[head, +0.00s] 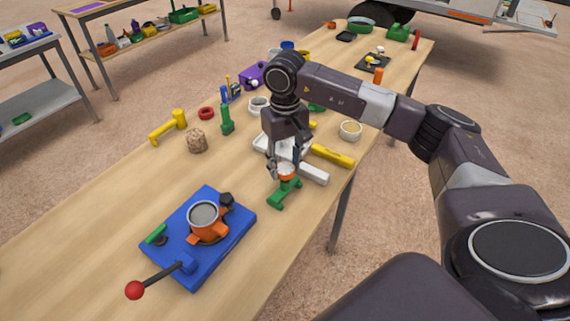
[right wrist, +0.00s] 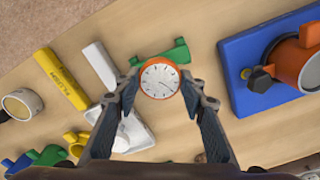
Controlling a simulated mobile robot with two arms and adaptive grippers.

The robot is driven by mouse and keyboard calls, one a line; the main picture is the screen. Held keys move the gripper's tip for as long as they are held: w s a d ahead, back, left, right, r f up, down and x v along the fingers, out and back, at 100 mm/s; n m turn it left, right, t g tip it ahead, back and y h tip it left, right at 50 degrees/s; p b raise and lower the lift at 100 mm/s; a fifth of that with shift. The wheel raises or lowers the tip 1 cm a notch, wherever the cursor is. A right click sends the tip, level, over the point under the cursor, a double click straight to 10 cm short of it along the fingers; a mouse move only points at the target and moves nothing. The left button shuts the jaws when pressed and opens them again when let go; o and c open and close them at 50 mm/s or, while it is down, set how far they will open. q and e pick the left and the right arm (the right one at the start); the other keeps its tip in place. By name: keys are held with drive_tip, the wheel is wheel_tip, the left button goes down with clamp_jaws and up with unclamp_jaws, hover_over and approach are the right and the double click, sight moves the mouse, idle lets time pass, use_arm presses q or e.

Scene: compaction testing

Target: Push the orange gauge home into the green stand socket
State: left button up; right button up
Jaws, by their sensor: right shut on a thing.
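The orange gauge (head: 287,171) has a white dial face. In the right wrist view the gauge (right wrist: 160,78) sits between my fingertips with its dial facing the camera. My right gripper (head: 284,165) points down and is shut on the gauge. The green stand (head: 284,190) is on the table directly below the gauge. In the right wrist view parts of the green stand (right wrist: 178,52) show beside and behind the gauge. The socket is hidden by the gauge, so I cannot tell how deep the gauge sits in it. My left gripper is not in view.
A blue base (head: 236,222) with an orange mould and a red-knobbed lever stands at the front left. A white bar (head: 314,174) and a yellow bar (head: 333,155) lie right of the stand. A brown cylinder (head: 197,141) and green piece (head: 227,121) stand behind left. Table between is clear.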

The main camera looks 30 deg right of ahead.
sight(285, 168)
drive_tip(key=shift+f+b, duration=0.4)
drive_tip(key=shift+f, duration=0.1)
drive_tip(key=o, duration=1.4)
drive_tip(key=shift+c, duration=0.2)
drive_tip(key=shift+r, duration=0.1)
drive_tip(key=shift+r+p, duration=1.4)
drive_tip(key=shift+r, duration=1)
drive_tip(key=shift+r, duration=0.1)
wheel_tip(285, 168, up, 12)
